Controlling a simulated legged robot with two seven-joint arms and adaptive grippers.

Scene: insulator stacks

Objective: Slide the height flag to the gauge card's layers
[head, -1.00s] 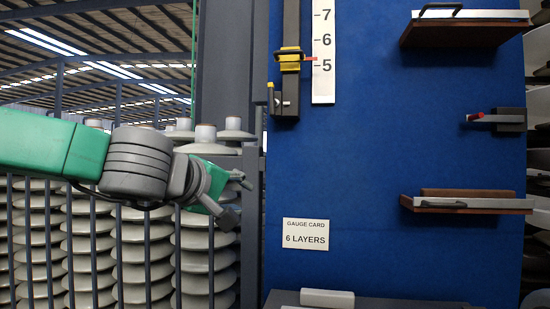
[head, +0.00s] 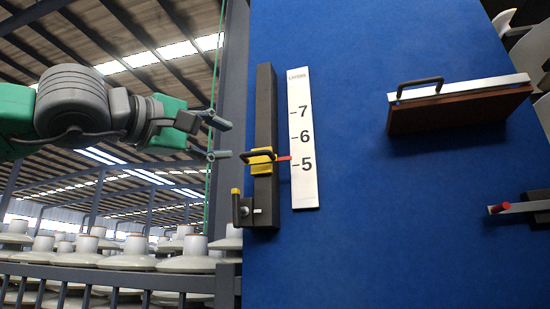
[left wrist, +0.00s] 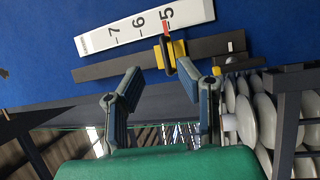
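The height flag is a yellow slider (head: 262,162) with a black handle and a red pointer (head: 284,158). It sits on the black vertical rail (head: 266,110), its pointer just above the 5 mark of the white scale (head: 301,185). It also shows in the left wrist view (left wrist: 178,50), ahead between the fingers. My left gripper (head: 222,140) is open and empty, left of the flag and apart from it; its fingers also show in the left wrist view (left wrist: 162,90). The gauge card is out of the current frames; earlier it read 6 layers. My right gripper is not in view.
A black latch with a yellow tip (head: 240,208) is at the rail's foot. A brown shelf with a handle (head: 455,105) and a red-tipped bracket (head: 515,207) stick out from the blue board (head: 380,220) at right. Insulator stacks (head: 130,255) stand lower left.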

